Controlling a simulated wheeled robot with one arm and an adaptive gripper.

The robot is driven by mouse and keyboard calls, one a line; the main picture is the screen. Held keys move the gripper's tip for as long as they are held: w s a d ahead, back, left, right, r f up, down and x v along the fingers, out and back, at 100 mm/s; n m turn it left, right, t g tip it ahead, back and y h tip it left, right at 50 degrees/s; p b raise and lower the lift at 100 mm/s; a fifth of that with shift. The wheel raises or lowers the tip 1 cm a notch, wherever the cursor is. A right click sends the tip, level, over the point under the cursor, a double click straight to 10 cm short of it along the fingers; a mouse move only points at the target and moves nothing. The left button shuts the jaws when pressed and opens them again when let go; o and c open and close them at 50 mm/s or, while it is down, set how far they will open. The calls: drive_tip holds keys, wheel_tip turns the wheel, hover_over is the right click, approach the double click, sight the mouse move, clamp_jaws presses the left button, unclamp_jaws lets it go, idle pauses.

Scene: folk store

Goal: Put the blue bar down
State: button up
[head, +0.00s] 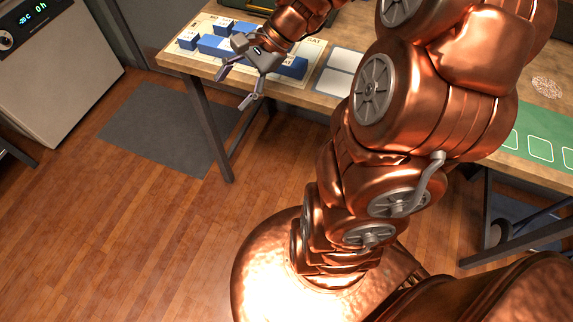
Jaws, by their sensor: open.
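Several blue pieces with white labels lie on a pale board (313,50) at the table's left end. A long blue bar (213,44) lies left of my gripper, and another blue piece (293,69) lies right of it, partly hidden. I cannot tell which piece is the task's bar. My gripper (231,92) is open, with its two fingers spread and nothing visible between them. It is by the table's front edge, its fingertips pointing down and left, apart from the blue pieces in the picture.
The wooden table (318,101) runs along the back. Grey-white squares (338,82) lie right of the board, and a green mat (541,143) lies farther right. A white appliance (60,65) stands at the left. A grey floor mat (165,125) lies before it; the wooden floor is clear.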

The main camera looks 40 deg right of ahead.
drive_tip(key=s+a+n+g+h, duration=0.4)
drive_tip(key=s+a+n, duration=0.3)
drive_tip(key=s, duration=0.4)
drive_tip(key=s+d+f+n+h, duration=0.1)
drive_tip(key=s+d+n+h, duration=0.3)
drive_tip(key=s+n, duration=0.4)
drive_tip(key=shift+s+f, duration=0.25)
drive_tip(key=shift+s, duration=0.9)
drive_tip(key=shift+d, duration=0.1)
